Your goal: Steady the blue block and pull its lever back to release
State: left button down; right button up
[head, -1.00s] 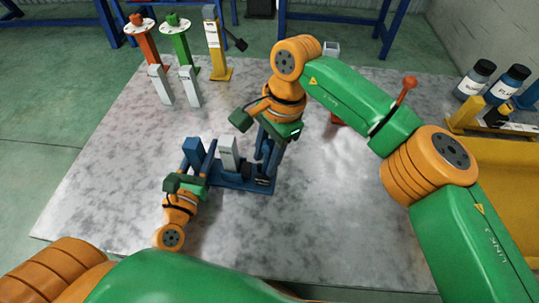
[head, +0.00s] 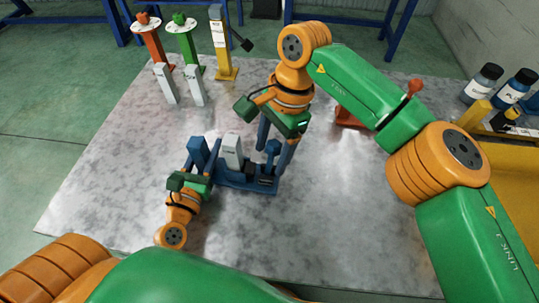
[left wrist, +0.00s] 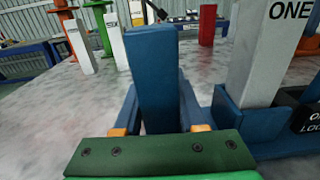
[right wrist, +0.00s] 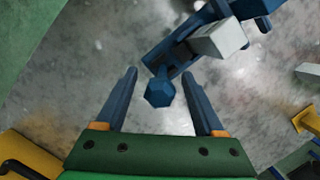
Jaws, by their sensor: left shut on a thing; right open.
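The blue block (head: 235,180) lies on the grey table, with a tall blue post (head: 198,152) at its left end and a white piece (head: 232,152) marked ONE in its middle. My left gripper (head: 206,158) is shut on the blue post, which also fills the middle of the left wrist view (left wrist: 153,75). The blue lever (head: 272,152) stands at the block's right end. Its hexagonal knob (right wrist: 160,93) sits between the fingers of my right gripper (right wrist: 160,76) in the right wrist view. My right gripper is open, with a gap on both sides of the knob.
Red (head: 150,48), green (head: 183,48) and yellow (head: 220,50) stands are at the back left, with two white blocks (head: 165,84) before them. A red lever piece (head: 347,117) is partly behind my right arm. Bottles (head: 515,88) stand at the right. The table's front is clear.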

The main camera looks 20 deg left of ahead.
jog(key=v, duration=0.5)
jog(key=shift+r, duration=0.25)
jog(key=f+g+y, duration=0.1)
jog(key=f+y, duration=0.2)
jog(key=f+m+g+y, duration=0.1)
jog(key=f+y, duration=0.3)
jog(key=shift+w+f+m, duration=0.1)
jog(key=shift+w+m, duration=0.1)
jog(key=shift+m, duration=0.1)
jog(key=s+d+r+m+t+y, duration=0.1)
jog(key=s+d+m+t+y, duration=0.1)
jog(key=d+m+t+y, duration=0.3)
jog(key=s+d+r+m+t+y, duration=0.2)
jog(key=d+m+t+y, duration=0.15)
jog(key=d+m, duration=0.3)
jog(key=shift+m+t, duration=0.25)
jog(key=shift+t, duration=0.1)
jog(key=x, duration=1.2)
jog(key=shift+s+a+f, duration=0.15)
jog(key=shift+a+f, duration=0.05)
jog(key=shift+a, duration=0.1)
